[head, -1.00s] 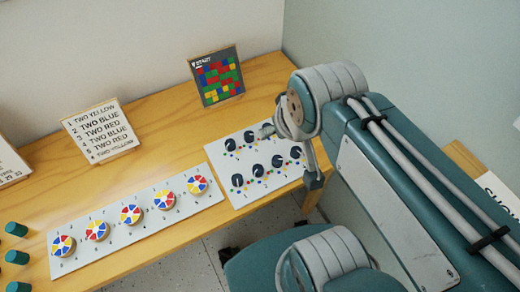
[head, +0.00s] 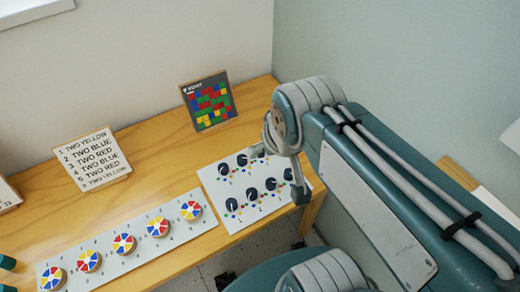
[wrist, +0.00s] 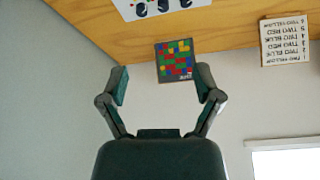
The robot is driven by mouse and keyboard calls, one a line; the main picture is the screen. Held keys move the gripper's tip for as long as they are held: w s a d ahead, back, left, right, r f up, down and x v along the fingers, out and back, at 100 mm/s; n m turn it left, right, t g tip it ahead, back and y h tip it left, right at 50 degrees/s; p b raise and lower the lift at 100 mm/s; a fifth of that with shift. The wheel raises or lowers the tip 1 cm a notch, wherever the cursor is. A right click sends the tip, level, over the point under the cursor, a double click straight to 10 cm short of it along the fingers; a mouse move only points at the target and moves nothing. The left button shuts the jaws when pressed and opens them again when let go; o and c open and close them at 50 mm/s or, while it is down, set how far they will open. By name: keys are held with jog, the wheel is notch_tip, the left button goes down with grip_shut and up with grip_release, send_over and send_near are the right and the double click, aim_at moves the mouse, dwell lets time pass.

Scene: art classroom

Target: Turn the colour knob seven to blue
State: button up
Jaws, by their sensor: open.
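A white panel (head: 209,181) with several dark knobs lies on the wooden table, with small coloured dots around each knob. The front row includes a knob at its right end (head: 288,174) and a knob at its left end (head: 232,204). The knob numbers are too small to read, so I cannot tell which is seven. My gripper (head: 257,151) shows beside the far row and hides part of it. In the wrist view my gripper (wrist: 162,84) is open and empty, with the panel (wrist: 155,15) at the top edge. No contact with a knob shows.
A colour-block board (head: 208,102) stands behind the panel, and it shows between my fingers in the wrist view (wrist: 174,62). A strip with colour wheels (head: 105,262) lies left. A word card (head: 92,158) stands behind it. Walls close the back and right.

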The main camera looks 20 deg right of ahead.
jog(key=w+d+f+m+g, duration=0.3)
jog(key=w+f+m, duration=0.1)
jog(key=w+f, duration=0.55)
jog(key=w+d+f+m+g, duration=0.2)
jog(key=w+d+f+m, duration=0.15)
jog(key=w+f, duration=0.65)
jog(key=shift+m, duration=0.35)
jog(key=f, duration=0.3)
jog(key=w+f, duration=0.1)
jog(key=f, duration=0.6)
jog(key=shift+w+a, duration=0.15)
jog(key=shift+w, duration=0.05)
jog(key=shift+r, duration=0.1)
grip_shut()
